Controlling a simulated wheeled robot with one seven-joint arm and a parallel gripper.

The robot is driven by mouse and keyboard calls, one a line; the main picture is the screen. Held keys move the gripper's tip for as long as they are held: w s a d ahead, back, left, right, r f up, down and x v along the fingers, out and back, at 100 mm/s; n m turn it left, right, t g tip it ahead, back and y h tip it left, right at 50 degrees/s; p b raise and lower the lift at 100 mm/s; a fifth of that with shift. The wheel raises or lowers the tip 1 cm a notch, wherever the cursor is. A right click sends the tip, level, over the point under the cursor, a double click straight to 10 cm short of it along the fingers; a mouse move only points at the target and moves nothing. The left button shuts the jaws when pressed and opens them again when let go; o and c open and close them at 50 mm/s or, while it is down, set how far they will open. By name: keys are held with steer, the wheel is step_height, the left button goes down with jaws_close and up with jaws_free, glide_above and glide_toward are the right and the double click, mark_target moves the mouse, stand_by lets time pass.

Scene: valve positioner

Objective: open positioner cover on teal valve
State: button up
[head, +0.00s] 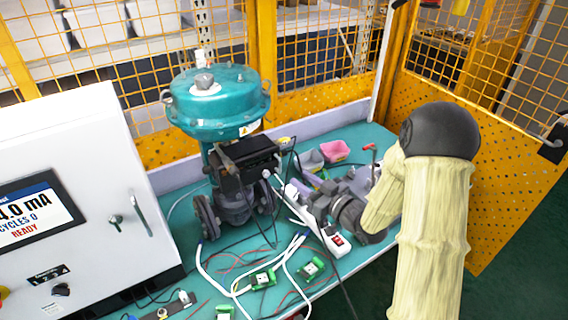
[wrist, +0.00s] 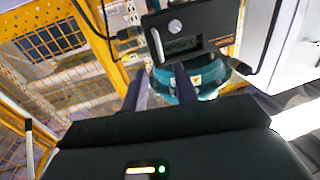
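The teal valve (head: 218,100) stands upright on the bench in the head view, with its round actuator on top. Its black positioner (head: 250,157) is mounted below the actuator. In the wrist view the positioner (wrist: 222,28) shows a face with a small display window and a round silver knob; I see no open gap at its cover. My gripper (wrist: 160,78) is open and empty, its two dark fingers apart and pointing toward the positioner. Whether a finger touches it I cannot tell. In the head view my arm reaches in from the right, and the fingertips are hard to make out.
A white control cabinet (head: 85,190) with a screen stands at the left. White and dark cables (head: 205,262) and green circuit boards (head: 312,268) lie on the teal bench. A pink tray (head: 334,151) and a power strip (head: 333,238) are nearby. A yellow mesh fence (head: 320,100) closes the back.

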steer(key=p+x, duration=0.2)
steer(key=x, duration=0.6)
steer(key=shift+c, duration=0.2)
jaws_close()
